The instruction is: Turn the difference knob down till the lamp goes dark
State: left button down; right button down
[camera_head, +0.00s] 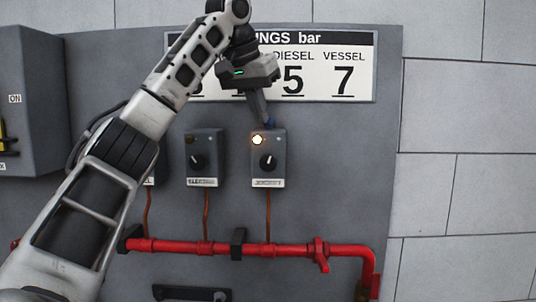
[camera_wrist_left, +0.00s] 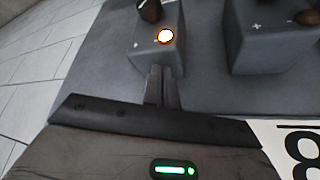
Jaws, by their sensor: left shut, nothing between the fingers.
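A grey switch box (camera_head: 280,147) on the panel carries a lit lamp (camera_head: 257,140) and a black knob (camera_head: 268,162); its label is too small to read. In the left wrist view the lamp glows (camera_wrist_left: 165,36) and the knob (camera_wrist_left: 149,10) is cut by the top edge. My left gripper (camera_head: 269,123) points down at the box's top edge, above the lamp and knob. Its fingers (camera_wrist_left: 161,85) are shut and empty, apart from the knob; whether they touch the box is unclear. My right gripper is not in view.
A similar box (camera_head: 204,150) with a knob and an unlit lamp stands to the left; another is partly behind my arm. A settings board (camera_head: 352,80) hangs above, partly covered by my arm. Red pipe (camera_head: 285,249) runs below. The panel right of the lit box is clear.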

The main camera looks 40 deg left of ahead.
pick_arm(q)
jog(key=shift+d, duration=0.15)
jog(key=shift+s+d, duration=0.1)
jog(key=shift+s, duration=0.1)
dwell(0.6)
jog(key=shift+s+r, duration=0.1)
jog(key=shift+r, duration=0.2)
notch_tip(320, 180, up, 5)
jog(key=shift+r, duration=0.2)
dwell(0.5)
